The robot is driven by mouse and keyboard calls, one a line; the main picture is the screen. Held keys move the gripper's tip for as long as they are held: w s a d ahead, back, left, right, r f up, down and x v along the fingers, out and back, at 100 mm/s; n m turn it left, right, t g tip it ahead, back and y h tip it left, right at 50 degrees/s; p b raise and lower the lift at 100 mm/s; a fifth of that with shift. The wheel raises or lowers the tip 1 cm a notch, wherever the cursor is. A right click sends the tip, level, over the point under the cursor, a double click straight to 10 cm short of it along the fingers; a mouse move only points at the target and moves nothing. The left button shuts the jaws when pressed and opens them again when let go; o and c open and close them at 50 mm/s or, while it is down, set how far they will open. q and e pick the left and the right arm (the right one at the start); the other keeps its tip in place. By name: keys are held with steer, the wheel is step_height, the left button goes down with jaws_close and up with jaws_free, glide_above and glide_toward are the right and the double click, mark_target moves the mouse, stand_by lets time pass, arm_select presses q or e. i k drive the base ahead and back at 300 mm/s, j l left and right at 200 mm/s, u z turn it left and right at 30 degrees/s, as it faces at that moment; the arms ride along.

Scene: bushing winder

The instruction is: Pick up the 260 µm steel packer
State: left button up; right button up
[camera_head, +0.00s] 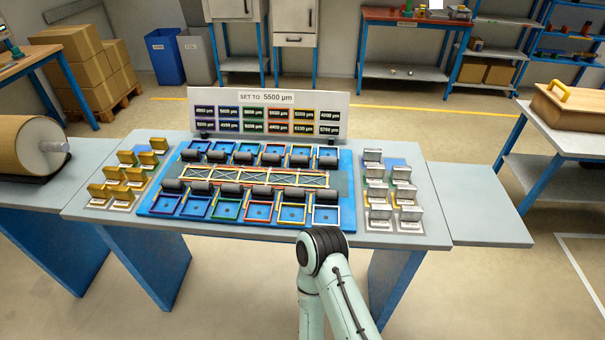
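Several silver-grey, steel-looking packers (378,192) stand upright in a rack (391,222) at the right end of the table. Any thickness marks on them are too small to read, so I cannot tell which is the 260 µm one. Several brass-coloured packers (134,174) stand in a similar rack at the left end. One of my arms comes in from the bottom, right of centre, and its dark joint lies in front of the table's near edge. Neither gripper is in view.
A blue tray (346,160) with two rows of coloured compartments and dark rollers fills the table's middle. Behind it stands a sign (266,98) reading "SET TO 5500 µm". A bare side table (480,215) adjoins at right. A large brown roll (25,145) lies at far left.

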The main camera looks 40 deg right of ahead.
mark_target(403, 194)
steer(key=z, duration=2.35)
